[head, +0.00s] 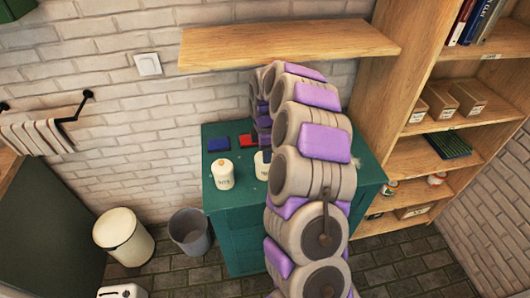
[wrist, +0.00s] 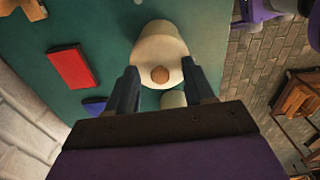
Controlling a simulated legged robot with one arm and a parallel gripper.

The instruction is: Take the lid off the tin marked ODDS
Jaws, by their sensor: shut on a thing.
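My gripper (wrist: 162,88) has its two dark fingers on either side of the lidded top of a cream tin (wrist: 158,40). The tin's lid (wrist: 147,72) has a round brown knob (wrist: 160,75). The tin's label does not show in the wrist view. In the head view my arm hides most of the gripper, and a cream tin (head: 262,166) shows partly beside it. Another cream tin (head: 221,175) stands to the left with its lid on; its dark lettering is too small to read surely. I cannot tell which tin is marked ODDS.
The tins stand on a green cabinet (head: 214,131). A blue block (head: 218,144) and a red block (head: 247,141) lie near its back. A wooden wall shelf (head: 285,43) hangs above, and a tall shelf unit (head: 405,100) stands to the right.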

